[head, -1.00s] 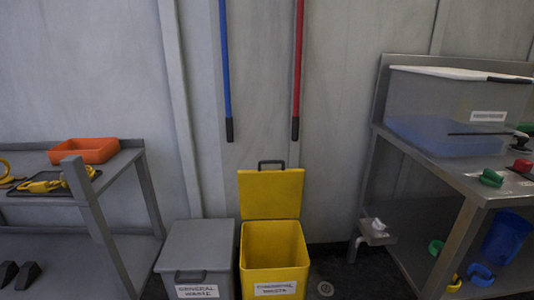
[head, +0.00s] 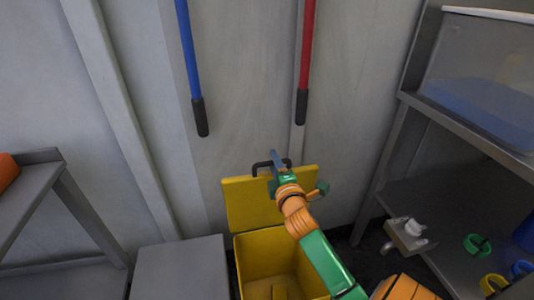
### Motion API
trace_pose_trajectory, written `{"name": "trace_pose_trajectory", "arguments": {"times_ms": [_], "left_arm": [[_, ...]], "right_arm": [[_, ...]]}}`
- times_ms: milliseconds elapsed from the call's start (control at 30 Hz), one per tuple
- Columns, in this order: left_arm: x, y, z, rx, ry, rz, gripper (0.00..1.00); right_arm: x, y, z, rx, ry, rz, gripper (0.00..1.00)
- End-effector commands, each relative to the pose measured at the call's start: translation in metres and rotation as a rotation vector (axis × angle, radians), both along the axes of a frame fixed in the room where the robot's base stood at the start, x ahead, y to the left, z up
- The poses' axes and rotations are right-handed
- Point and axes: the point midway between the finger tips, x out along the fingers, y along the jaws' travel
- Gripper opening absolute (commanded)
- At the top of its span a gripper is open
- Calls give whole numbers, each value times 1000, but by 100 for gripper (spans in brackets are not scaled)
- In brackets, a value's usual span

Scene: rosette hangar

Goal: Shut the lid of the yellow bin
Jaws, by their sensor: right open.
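The yellow bin (head: 250,248) stands on the floor against the wall, with its mouth uncovered. Its yellow lid (head: 246,207) stands up at the back edge, raised open. A dark handle (head: 257,168) sits on the lid's top edge. My right gripper (head: 277,160) is at the lid's top edge, beside or over the handle, and is open. Whether it touches the handle I cannot tell. My right arm hides the right part of the lid and part of the bin's mouth. My left gripper does not show.
A grey bin (head: 180,268) with its lid down stands directly left. A grey shelf (head: 35,190) is further left. A metal rack (head: 440,195) stands right, with a tap-like fitting (head: 408,236) low on its near side. Blue (head: 188,55) and red (head: 306,50) poles hang above.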

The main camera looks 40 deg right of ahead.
Motion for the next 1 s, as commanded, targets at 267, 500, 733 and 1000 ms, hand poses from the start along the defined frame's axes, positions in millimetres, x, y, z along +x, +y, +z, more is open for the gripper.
{"name": "trace_pose_trajectory", "arguments": {"times_ms": [267,500,733,1000], "left_arm": [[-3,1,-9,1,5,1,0],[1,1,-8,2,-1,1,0],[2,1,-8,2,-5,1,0],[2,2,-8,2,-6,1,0]], "right_arm": [[35,-19,-6,3,2,1,48],[36,-19,-5,4,1,2,46],[36,-19,-5,5,2,2,0],[36,-19,-5,5,2,2,0]]}}
